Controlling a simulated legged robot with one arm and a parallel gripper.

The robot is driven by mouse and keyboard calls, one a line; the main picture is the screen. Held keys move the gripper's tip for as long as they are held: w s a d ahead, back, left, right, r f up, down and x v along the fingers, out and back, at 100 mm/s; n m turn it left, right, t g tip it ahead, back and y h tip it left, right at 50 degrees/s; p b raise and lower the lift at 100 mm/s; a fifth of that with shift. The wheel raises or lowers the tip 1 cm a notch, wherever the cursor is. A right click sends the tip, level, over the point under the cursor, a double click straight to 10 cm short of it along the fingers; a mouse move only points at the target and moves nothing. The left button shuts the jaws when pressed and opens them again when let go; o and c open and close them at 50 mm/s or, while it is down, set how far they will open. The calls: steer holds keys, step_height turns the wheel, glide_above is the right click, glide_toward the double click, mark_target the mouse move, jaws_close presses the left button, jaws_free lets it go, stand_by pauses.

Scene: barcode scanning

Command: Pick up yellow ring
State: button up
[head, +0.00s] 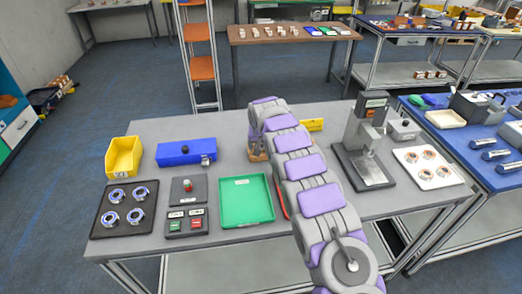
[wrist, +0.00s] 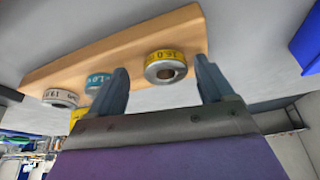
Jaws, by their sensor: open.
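The yellow ring (wrist: 166,53) has black print on its yellow band and a silver face with a dark central hole. It shows in the wrist view at a light wooden block (wrist: 120,45). My gripper (wrist: 161,64) is open, with one finger on each side of the yellow ring and visible gaps between. A blue ring (wrist: 98,81) and a silver-white ring (wrist: 60,97) are also at the block, left of the yellow one. In the head view my arm hides the rings and my fingers; part of the wooden block (head: 257,155) shows.
On the grey table (head: 150,262) are a green tray (head: 244,218), a blue box (head: 182,153), a button box (head: 187,222), a yellow bin (head: 123,157) and a dark tray of rings (head: 101,232). Right of my arm stand a press (head: 365,140) and a white tray (head: 447,178).

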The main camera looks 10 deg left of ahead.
steer(key=shift+a, duration=0.2)
steer(key=shift+c, duration=0.2)
steer(key=shift+a+f, duration=0.1)
steer(key=shift+a, duration=0.3)
steer(key=c, duration=0.4)
steer(key=shift+d, duration=0.45)
steer(key=c, duration=0.8)
steer(key=shift+c, duration=0.2)
steer(key=shift+a, duration=0.2)
